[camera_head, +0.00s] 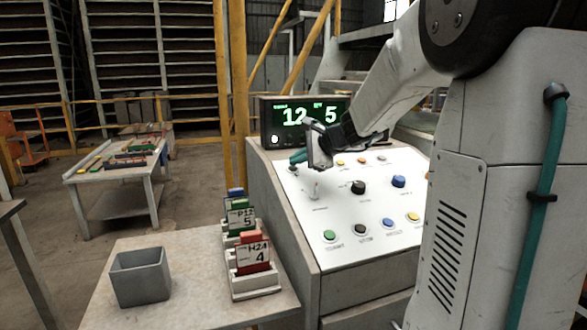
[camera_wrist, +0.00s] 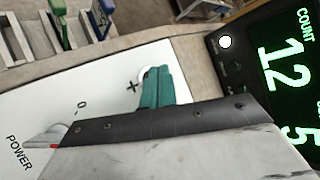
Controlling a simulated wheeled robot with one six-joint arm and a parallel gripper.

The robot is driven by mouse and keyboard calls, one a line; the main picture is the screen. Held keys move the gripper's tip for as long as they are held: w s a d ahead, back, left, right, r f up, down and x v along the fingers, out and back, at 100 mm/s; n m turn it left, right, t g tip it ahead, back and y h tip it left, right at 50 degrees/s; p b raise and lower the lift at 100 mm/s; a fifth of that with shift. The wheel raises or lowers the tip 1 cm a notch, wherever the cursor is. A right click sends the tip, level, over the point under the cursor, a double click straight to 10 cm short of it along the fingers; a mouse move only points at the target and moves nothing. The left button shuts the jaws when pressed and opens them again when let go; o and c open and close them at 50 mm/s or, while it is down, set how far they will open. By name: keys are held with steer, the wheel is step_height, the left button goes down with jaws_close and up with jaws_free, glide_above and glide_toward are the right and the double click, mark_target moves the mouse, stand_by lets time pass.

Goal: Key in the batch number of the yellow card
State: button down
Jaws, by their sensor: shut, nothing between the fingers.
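The dark display box (camera_head: 304,122) at the back of the sloped console shows a green 12 and 5; in the wrist view, the display (camera_wrist: 285,75) shows 12 under COUNT, and 5. My gripper (camera_head: 298,157) is shut and empty, its teal fingertips at the console's upper left corner. In the wrist view, the fingertips (camera_wrist: 158,88) partly cover a pale round button (camera_wrist: 147,73) beside a plus mark; I cannot tell if they touch. A rack (camera_head: 254,285) holds a red card (camera_head: 254,255) reading H24 4, a green card (camera_head: 240,218) reading P12 5, and a blue card. No yellow card is discernible.
The white console face (camera_head: 340,210) carries a power lever (camera_wrist: 45,140), a black knob (camera_head: 358,187), a blue knob (camera_head: 398,181) and several coloured buttons. A grey open bin (camera_head: 140,277) stands left of the rack on the table. A farther table holds coloured pieces.

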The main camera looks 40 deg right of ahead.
steer(key=shift+w+f, duration=0.1)
steer(key=shift+f, duration=0.25)
stand_by(0.4)
stand_by(0.3)
steer(key=shift+s+r, duration=0.2)
steer(key=shift+r, duration=0.55)
steer(key=shift+r, duration=0.1)
steer(key=r, duration=0.1)
steer(key=s+r, duration=0.1)
steer(key=r, duration=0.2)
steer(key=shift+s+a+r, duration=0.15)
steer(key=shift+a+r, duration=0.1)
steer(key=shift+r, duration=0.1)
stand_by(0.5)
